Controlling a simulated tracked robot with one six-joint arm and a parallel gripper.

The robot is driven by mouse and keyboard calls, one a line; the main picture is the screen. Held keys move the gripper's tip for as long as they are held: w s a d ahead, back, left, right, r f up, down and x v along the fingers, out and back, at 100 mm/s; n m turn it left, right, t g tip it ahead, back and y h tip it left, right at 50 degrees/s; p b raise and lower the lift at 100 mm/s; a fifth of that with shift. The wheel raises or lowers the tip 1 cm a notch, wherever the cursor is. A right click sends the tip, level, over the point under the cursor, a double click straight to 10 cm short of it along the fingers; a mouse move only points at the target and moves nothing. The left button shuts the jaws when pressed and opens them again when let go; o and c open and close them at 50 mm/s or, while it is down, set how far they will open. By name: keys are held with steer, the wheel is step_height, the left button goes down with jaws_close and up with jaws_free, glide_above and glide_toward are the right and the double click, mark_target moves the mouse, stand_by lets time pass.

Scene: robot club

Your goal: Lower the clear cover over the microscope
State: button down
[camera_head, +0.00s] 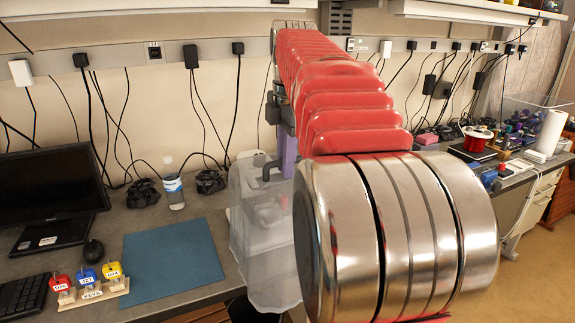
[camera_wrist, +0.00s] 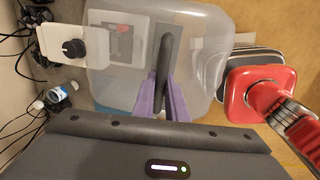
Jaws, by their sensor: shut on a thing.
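The clear cover (camera_head: 250,262) is a hazy, see-through box with a dark handle (camera_wrist: 164,62) on top. My gripper (camera_wrist: 163,96) has purple fingers shut on this handle; in the head view it (camera_head: 286,158) is partly hidden behind my arm. The cover looks roughly upright at the desk's front edge. A pale body with a black knob (camera_wrist: 74,48), seemingly the microscope, shows at the cover's left in the wrist view, with a red part seen through the plastic. Part of it sticks out past the cover's outline. I cannot tell how high the cover's rim is.
A blue mat (camera_head: 172,255) lies left of the cover. A water bottle (camera_head: 173,184) and black devices stand behind it. Tagged red, blue and yellow padlocks on a wooden stand (camera_head: 92,294), a mouse (camera_head: 93,250) and a monitor (camera_head: 48,191) are further left. Cables hang along the wall.

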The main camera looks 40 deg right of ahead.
mark_target(266, 153)
steer(key=shift+w+d, duration=0.1)
steer(key=shift+w, duration=0.35)
steer(key=shift+w+d, duration=0.3)
steer(key=shift+w, duration=0.6)
steer(key=shift+w+d, duration=0.25)
steer(key=shift+w, duration=0.65)
steer(key=shift+w+d, duration=0.3)
steer(key=shift+w, duration=0.7)
steer(key=shift+w+d, duration=0.25)
steer(key=shift+w, duration=0.65)
steer(key=shift+w+d, duration=0.3)
steer(key=shift+w, duration=0.65)
steer(key=shift+w+d, duration=0.25)
steer(key=shift+w, duration=0.75)
steer(key=shift+w+d, duration=0.25)
steer(key=shift+w, duration=0.5)
steer(key=shift+w+d, duration=0.2)
steer(key=shift+w, duration=0.55)
steer(key=shift+w+d, duration=0.25)
steer(key=shift+w, duration=0.5)
steer(key=shift+f, duration=0.1)
